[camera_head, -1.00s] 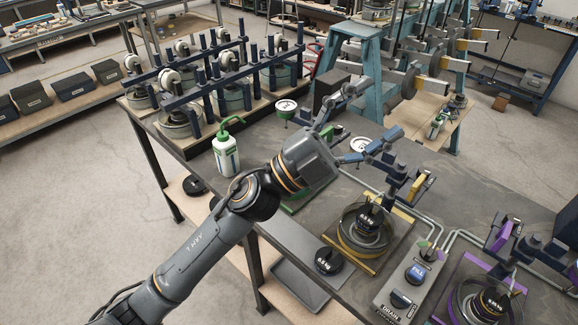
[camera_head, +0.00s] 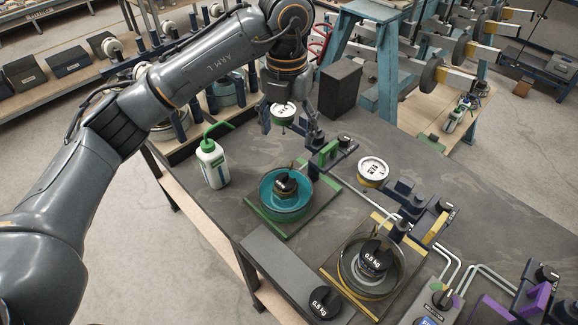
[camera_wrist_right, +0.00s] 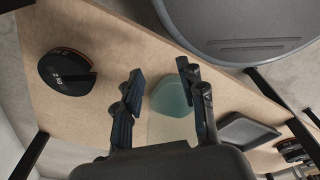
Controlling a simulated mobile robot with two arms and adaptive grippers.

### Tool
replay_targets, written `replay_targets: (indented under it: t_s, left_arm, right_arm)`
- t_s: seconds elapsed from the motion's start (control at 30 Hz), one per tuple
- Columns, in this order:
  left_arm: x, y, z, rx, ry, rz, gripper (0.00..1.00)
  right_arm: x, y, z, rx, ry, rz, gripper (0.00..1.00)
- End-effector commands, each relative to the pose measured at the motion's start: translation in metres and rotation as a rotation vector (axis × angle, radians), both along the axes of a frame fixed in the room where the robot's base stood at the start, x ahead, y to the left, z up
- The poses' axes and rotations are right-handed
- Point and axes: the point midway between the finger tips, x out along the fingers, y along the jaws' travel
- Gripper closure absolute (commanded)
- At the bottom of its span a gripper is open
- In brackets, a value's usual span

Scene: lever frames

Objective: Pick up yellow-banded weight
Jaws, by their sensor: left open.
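The yellow-banded weight (camera_head: 373,172) has a white marked top and stands upright on the dark bench, right of the teal basin, in the head view. Its yellow band shows low on its side. My left gripper (camera_head: 290,130) is open and points down, to the left of and behind this weight. A similar green-banded weight (camera_head: 284,112) shows between its fingers; I cannot tell whether they touch it.
Navy lever parts (camera_head: 405,200) lie right of the yellow-banded weight. A dark box (camera_head: 341,86) stands behind.

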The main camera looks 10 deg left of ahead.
Motion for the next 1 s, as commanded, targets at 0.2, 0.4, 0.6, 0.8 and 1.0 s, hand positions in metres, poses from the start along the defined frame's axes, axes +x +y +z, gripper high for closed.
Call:
replay_targets:
  t_s: [0.2, 0.4, 0.6, 0.8, 1.0]
  left_arm:
    - [-0.002, 0.002, -0.034, 0.007, 0.007, 0.003, 0.28]
    - [-0.002, 0.001, -0.07, 0.005, 0.005, 0.002, 0.28]
    - [-0.002, 0.001, -0.084, 0.004, 0.004, 0.0, 0.28]
    - [-0.005, 0.003, -0.106, 0.005, 0.007, 0.0, 0.28]
    - [-0.005, 0.003, -0.132, 0.003, 0.003, 0.0, 0.28]
  right_arm:
    - [-0.023, -0.001, 0.01, -0.002, 0.031, -0.001, 0.6]
    - [-0.055, -0.002, 0.018, -0.006, 0.079, -0.001, 0.6]
    - [-0.037, 0.0, 0.022, -0.001, 0.053, -0.001, 0.6]
    - [-0.012, 0.004, 0.044, 0.005, 0.014, -0.001, 0.6]
    - [-0.02, 0.003, 0.05, 0.004, 0.026, -0.001, 0.6]
